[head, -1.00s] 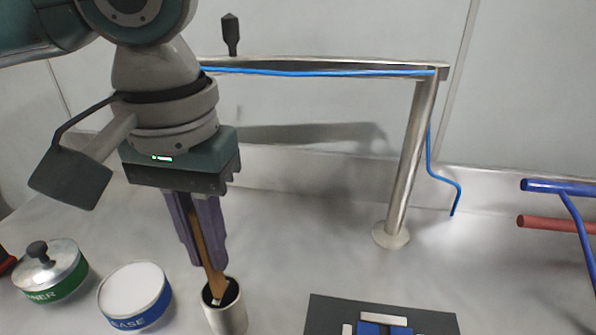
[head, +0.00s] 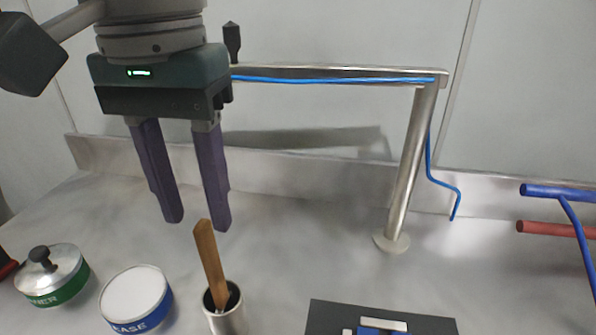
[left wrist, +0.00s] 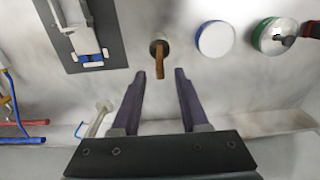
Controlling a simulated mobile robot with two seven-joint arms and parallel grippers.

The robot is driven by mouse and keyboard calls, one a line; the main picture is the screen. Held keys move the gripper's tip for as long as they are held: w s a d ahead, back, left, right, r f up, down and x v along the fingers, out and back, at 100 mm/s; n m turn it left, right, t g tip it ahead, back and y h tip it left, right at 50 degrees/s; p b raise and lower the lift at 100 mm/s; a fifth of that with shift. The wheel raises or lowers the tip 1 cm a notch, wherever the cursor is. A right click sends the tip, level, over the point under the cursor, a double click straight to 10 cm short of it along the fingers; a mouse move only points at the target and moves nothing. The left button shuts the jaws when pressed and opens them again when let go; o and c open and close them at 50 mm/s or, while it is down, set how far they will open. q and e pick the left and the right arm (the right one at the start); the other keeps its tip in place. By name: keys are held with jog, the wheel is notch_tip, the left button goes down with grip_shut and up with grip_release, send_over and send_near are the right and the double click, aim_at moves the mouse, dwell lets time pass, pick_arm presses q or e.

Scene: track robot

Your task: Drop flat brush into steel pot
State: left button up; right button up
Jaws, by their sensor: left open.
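The flat brush (head: 209,262) stands in the steel pot (head: 228,319), its wooden handle sticking up and leaning to the left. Its lower end is hidden inside the pot. In the left wrist view the brush handle (left wrist: 159,66) rises from the pot (left wrist: 153,45), ahead of the fingers. My left gripper (head: 197,226) is open and empty, above and slightly left of the handle's top, apart from it. My right gripper is not in view.
A white-topped blue tin (head: 136,295) and a green tin with a knobbed lid (head: 52,273) stand left of the pot. A dark mat (head: 322,318) lies to its right. A metal post with a rail (head: 405,170) stands behind, and blue and red bars (head: 555,228) are at far right.

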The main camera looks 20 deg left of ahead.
pick_arm(q)
notch_tip(320, 180, up, 6)
jog(key=shift+r+p, duration=0.1)
jog(key=shift+p, duration=0.3)
jog(key=shift+d, duration=0.1)
jog(key=s+d+f+m+t+h, duration=0.3)
jog(key=s+d+f+m+h, duration=0.15)
jog(key=d+f, duration=0.6)
jog(key=s+a+f+y, duration=0.4)
jog(key=s+a, duration=0.3)
jog(key=a, duration=0.3)
jog(key=shift+s+f+t, duration=0.3)
jog(key=shift+f, duration=0.35)
notch_tip(320, 180, up, 44)
jog(key=p, duration=4.3)
jog(key=shift+f+p, duration=0.2)
jog(key=shift+p, duration=0.1)
